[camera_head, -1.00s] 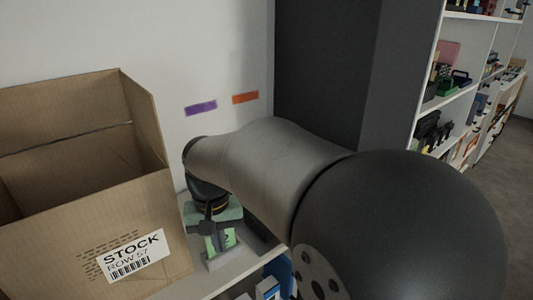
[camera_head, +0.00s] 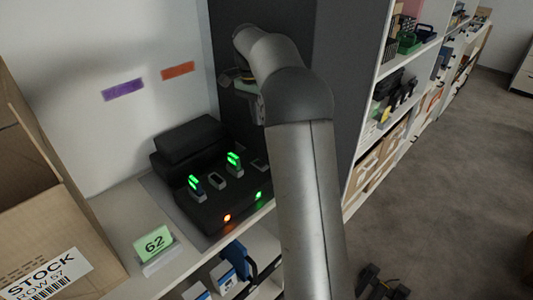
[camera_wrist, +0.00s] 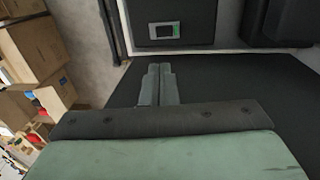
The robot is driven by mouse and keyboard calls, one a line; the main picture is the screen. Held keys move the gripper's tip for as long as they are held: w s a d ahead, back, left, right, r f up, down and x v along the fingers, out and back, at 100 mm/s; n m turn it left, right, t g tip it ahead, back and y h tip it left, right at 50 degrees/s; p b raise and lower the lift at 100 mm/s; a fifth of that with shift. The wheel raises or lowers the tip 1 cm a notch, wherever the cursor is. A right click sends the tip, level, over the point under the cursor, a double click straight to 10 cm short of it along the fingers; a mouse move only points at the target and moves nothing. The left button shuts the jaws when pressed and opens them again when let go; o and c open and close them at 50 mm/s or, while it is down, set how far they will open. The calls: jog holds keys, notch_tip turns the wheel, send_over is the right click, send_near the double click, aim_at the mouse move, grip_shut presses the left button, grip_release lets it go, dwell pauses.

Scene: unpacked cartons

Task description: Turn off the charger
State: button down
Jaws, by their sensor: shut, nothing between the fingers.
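The charger (camera_head: 222,207) is a black unit on the white shelf in the head view. Two switch-like parts on its top glow green, the left one (camera_head: 195,184) and the right one (camera_head: 234,161). Other small parts on top are unlit. An orange light (camera_head: 227,217) and a green light (camera_head: 258,195) shine on its front. My gripper (camera_wrist: 156,72) shows in the wrist view with its two grey fingers together and empty. In the head view it is above the charger's back right, apart from the lit parts and mostly hidden by my arm.
An open carton (camera_head: 45,225) stands at the left. A green "62" sign (camera_head: 155,243) stands in front of the charger. A dark panel (camera_head: 335,90) rises behind my arm, with stocked shelves (camera_head: 403,60) to its right.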

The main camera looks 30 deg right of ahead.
aim_at(263, 163)
jog(key=f, duration=0.4)
jog(key=s+f+p, duration=0.1)
jog(key=f, duration=0.9)
jog(key=shift+s+d+p, duration=0.3)
jog(key=shift+p, duration=0.05)
